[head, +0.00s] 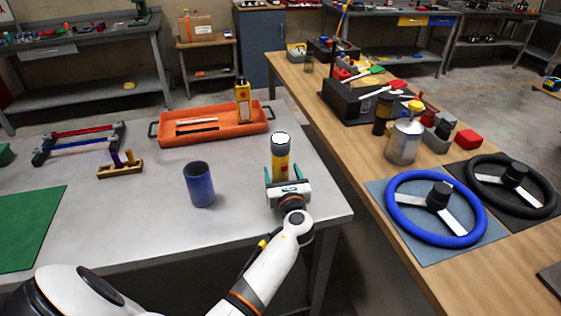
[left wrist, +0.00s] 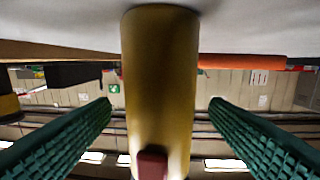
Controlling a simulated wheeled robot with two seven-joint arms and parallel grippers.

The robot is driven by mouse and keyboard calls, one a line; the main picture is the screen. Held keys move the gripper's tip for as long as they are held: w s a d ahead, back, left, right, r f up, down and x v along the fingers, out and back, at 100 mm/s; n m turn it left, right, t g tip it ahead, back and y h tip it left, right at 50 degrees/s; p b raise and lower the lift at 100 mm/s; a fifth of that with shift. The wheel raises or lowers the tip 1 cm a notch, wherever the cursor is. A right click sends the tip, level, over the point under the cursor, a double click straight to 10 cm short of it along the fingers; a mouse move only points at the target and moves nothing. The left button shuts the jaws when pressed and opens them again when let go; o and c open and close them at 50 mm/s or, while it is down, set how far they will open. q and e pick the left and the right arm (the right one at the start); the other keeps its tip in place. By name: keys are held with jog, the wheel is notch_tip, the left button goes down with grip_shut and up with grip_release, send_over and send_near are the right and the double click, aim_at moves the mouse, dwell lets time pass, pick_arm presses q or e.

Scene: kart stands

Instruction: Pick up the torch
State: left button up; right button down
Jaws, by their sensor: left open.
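The torch (head: 281,155) stands upright near the right edge of the grey table, with a yellow body, a dark grey head and a white lens on top. My left gripper (head: 283,174) is open, with its green fingers on either side of the torch's lower body. In the left wrist view, the yellow torch body (left wrist: 160,70) with a red button stands between the two open fingers (left wrist: 160,104). A gap shows on each side, so the fingers appear not to touch it. The torch's head is out of that view. My right gripper is not in view.
A blue cup (head: 199,185) stands left of the torch. Behind are an orange tray (head: 213,130) and a yellow device (head: 242,101). A wooden bench (head: 355,170) on the right, across a gap, holds a blue steering wheel (head: 400,228) and a metal canister (head: 404,143).

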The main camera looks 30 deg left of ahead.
pick_arm(q)
jog(key=c, duration=1.2)
jog(key=shift+r, duration=0.15)
